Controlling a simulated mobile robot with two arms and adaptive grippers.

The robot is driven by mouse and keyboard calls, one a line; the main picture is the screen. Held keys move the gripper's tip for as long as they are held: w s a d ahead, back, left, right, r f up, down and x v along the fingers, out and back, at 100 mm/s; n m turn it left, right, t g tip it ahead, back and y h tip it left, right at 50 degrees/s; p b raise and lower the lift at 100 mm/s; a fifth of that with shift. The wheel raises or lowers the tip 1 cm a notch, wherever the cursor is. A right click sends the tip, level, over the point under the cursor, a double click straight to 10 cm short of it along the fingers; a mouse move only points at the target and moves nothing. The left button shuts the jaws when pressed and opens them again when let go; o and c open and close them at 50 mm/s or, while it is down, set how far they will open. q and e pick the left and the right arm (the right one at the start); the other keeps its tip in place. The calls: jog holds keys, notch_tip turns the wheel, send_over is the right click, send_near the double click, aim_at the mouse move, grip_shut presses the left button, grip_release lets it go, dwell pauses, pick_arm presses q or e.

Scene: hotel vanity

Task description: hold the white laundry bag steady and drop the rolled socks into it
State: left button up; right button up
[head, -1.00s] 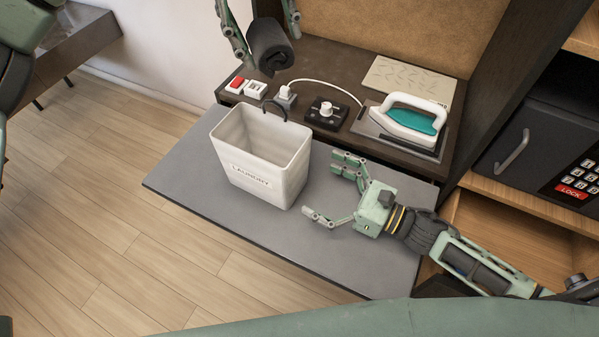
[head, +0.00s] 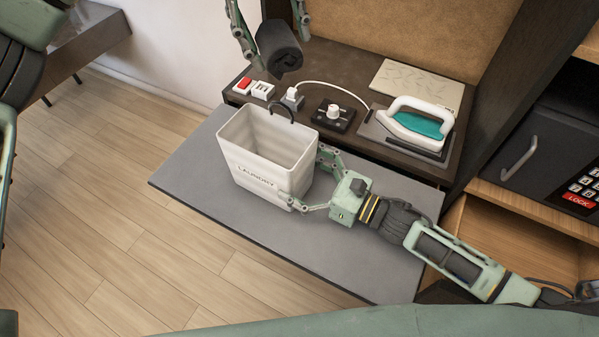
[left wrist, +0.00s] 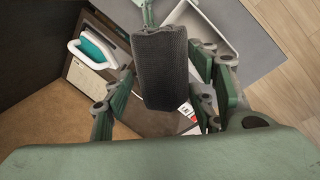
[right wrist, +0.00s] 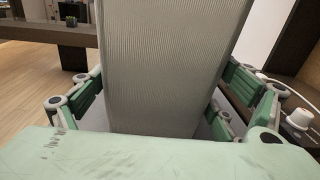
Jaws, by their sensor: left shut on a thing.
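The white laundry bag (head: 262,160) stands upright and open at the top on the grey mat, with a dark handle loop at its back rim. My right gripper (head: 308,180) is at the bag's right side, one finger at its front and one at its back. In the right wrist view the bag (right wrist: 165,65) sits between the open fingers, with a gap visible at the right finger. My left gripper (head: 273,52) is shut on the dark grey rolled socks (head: 280,48), raised behind and above the bag. The socks (left wrist: 160,70) fill the middle of the left wrist view.
The grey mat (head: 200,215) is clear in front of the bag. On the dark shelf behind are a red switch (head: 243,84), a plug (head: 292,96), a black knob box (head: 334,117) and a white and teal iron (head: 420,122). A black safe (head: 540,150) stands at right.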

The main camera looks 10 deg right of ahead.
jog(key=c, duration=0.5)
jog(key=shift+a, duration=0.1)
jog(key=shift+c, duration=0.2)
pick_arm(q)
jog(key=w+a+f, duration=0.1)
jog(key=a+f, duration=0.1)
jog(key=f, duration=0.6)
jog(key=w+a+f, duration=0.1)
jog(key=a+f, duration=0.2)
jog(key=f, duration=0.4)
jog(key=shift+w+a+f, duration=0.25)
jog(key=shift+w+f, duration=0.05)
jog(key=shift+f, duration=0.1)
jog(key=o, duration=1.2)
